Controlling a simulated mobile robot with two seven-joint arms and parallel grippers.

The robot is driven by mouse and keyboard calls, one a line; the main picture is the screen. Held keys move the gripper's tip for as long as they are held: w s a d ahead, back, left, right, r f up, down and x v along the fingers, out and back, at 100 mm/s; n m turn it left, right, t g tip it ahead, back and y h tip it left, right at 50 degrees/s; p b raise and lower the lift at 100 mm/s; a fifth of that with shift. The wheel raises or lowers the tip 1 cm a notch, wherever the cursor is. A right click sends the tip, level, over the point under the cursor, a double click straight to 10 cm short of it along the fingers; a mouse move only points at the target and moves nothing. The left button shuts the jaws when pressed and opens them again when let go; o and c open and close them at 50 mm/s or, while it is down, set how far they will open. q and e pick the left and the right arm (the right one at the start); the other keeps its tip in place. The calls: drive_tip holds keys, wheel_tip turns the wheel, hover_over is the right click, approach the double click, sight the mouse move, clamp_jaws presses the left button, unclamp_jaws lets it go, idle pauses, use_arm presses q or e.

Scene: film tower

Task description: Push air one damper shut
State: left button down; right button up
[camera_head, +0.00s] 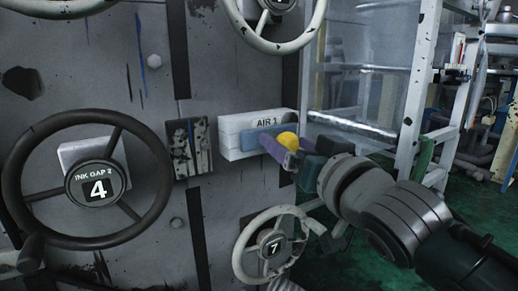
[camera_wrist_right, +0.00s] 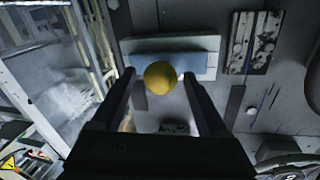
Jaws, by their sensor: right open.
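The AIR 1 damper is a white block (camera_head: 236,137) with a blue slide plate on the grey machine panel. Its yellow round knob (camera_head: 288,141) stands out from the blue plate (camera_head: 262,138). In the right wrist view the yellow knob (camera_wrist_right: 160,77) lies between the finger ends, in front of the white block (camera_wrist_right: 140,45). My right gripper (camera_head: 283,150) is at the knob, its fingers on either side of it and open. Whether a finger touches the knob cannot be told. My left gripper is not in view.
A pale handwheel marked 7 (camera_head: 271,244) sits below the damper, close to my right arm. Another handwheel (camera_head: 274,8) is above. A white frame (camera_head: 420,85) stands at right. The green floor (camera_head: 345,268) shows below.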

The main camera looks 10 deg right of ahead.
drive_tip(key=s+d+p, duration=0.1)
drive_tip(key=s+p, duration=0.1)
drive_tip(key=s, duration=0.6)
drive_tip(key=shift+s+d+p, duration=0.2)
drive_tip(key=shift+s+p, duration=0.2)
drive_tip(key=shift+r, duration=0.1)
drive_tip(key=s+d+r+n+g+h+p, duration=0.1)
drive_tip(key=s+r+g+p, duration=0.6)
drive_tip(key=s+r+p, duration=1)
drive_tip(key=s+d+r+n+g+h+p, duration=0.15)
drive_tip(key=s+r+g+p, duration=0.85)
drive_tip(key=p, duration=1.4)
wheel_tip(320, 180, up, 36)
drive_tip(key=w+t+p, duration=0.1)
drive_tip(key=t+p, duration=0.1)
drive_tip(key=p, duration=3.1)
drive_tip(key=shift+w+t, duration=0.2)
drive_tip(key=shift+t, duration=0.2)
drive_tip(key=shift+f, duration=0.15)
